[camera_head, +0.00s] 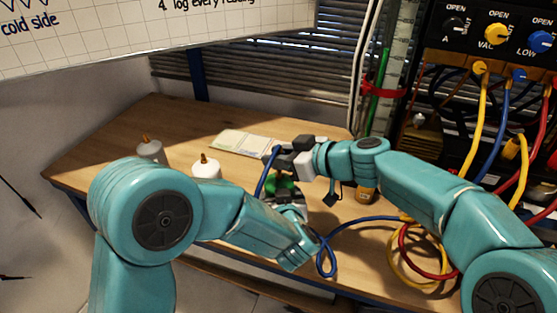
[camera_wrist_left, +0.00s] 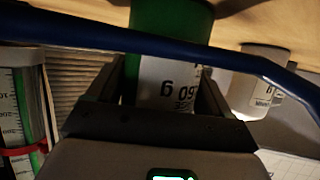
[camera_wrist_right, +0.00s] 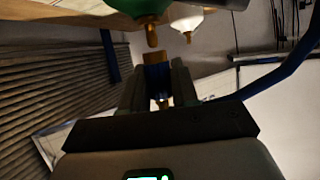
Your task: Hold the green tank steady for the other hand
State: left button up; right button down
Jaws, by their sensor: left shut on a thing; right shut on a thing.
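The green tank (camera_head: 281,186) stands on the wooden table, partly hidden by my arms. In the left wrist view the tank (camera_wrist_left: 172,30), with a white label, sits between the jaws of my left gripper (camera_wrist_left: 165,92), which is shut on it. My right gripper (camera_head: 279,158) is shut on the end of a blue hose (camera_head: 265,172) above the tank. In the right wrist view the hose's brass end (camera_wrist_right: 156,58) points at the green tank's brass outlet (camera_wrist_right: 152,36), with a small gap between them. The blue hose also crosses the left wrist view (camera_wrist_left: 120,38).
Two white tanks (camera_head: 206,166) (camera_head: 150,149) with brass tops stand to the left. A paper sheet (camera_head: 243,143) lies behind. A knobbed panel (camera_head: 495,45) with yellow, blue and red hoses is at right. Coiled hoses (camera_head: 405,262) lie on the table's right front.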

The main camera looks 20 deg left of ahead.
aim_at(278, 146)
jog(key=shift+r, duration=1.55)
pick_arm(q)
jog(key=o, duration=1.1)
jog(key=shift+o, duration=0.2)
jog(key=v, duration=1.2)
jog(key=shift+d, duration=0.1)
